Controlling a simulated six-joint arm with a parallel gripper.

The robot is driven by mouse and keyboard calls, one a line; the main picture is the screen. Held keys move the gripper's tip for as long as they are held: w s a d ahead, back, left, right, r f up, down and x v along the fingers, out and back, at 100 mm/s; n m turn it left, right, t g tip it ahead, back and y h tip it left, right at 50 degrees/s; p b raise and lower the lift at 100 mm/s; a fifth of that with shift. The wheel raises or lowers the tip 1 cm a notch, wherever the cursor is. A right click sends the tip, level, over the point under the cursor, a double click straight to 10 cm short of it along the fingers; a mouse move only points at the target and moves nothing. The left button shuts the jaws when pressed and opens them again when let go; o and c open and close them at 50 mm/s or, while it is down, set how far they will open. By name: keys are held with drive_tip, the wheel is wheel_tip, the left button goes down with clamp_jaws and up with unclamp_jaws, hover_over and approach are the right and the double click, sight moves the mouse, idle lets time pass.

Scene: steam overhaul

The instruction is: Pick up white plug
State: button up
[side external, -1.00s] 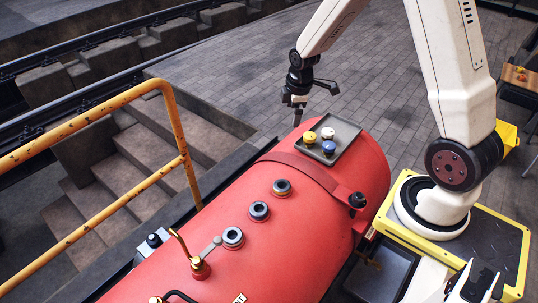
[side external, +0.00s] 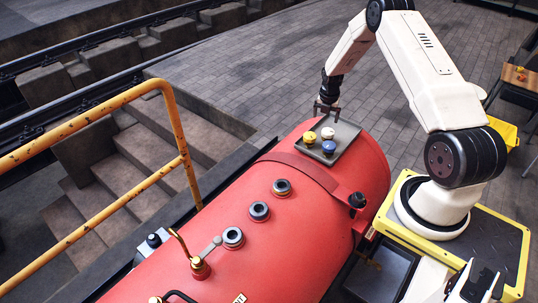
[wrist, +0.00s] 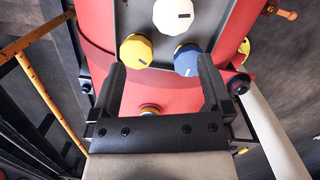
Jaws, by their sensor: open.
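The white plug (side external: 327,132) stands upright on a grey tray (side external: 346,132) on top of the red boiler. A yellow plug (side external: 309,138) and a blue plug (side external: 329,147) stand close beside it on the same tray. In the wrist view, the white plug (wrist: 173,17) is at the top, beyond the fingertips. The yellow plug (wrist: 136,51) and blue plug (wrist: 187,60) show near the left and right fingertips.
The red boiler (side external: 250,215) has several round ports (side external: 259,211) along its top and a brass valve (side external: 199,268). A yellow handrail (side external: 183,150) and steps are at the left. A wooden table (side external: 518,78) stands at the far right.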

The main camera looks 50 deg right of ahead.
sight(328, 131)
drive_tip(key=shift+s+d+f+n, duration=0.3)
drive_tip(key=shift+d+f, duration=0.1)
drive_tip(key=shift+d, duration=0.1)
drive_tip(key=shift+s+d+f+n, duration=0.15)
drive_tip(key=shift+d+f+n, duration=0.15)
drive_tip(key=shift+d+f, duration=0.3)
drive_tip(key=shift+f, duration=1.1)
drive_tip(key=shift+d+f, duration=0.15)
drive_tip(key=shift+f, duration=1.15)
drive_tip(key=shift+d+f, duration=0.1)
drive_tip(key=shift+f, duration=1.2)
drive_tip(key=shift+c, duration=0.2)
drive_tip(key=c, duration=1.3)
drive_tip(key=shift+o, duration=0.2)
drive_tip(key=shift+r, duration=0.15)
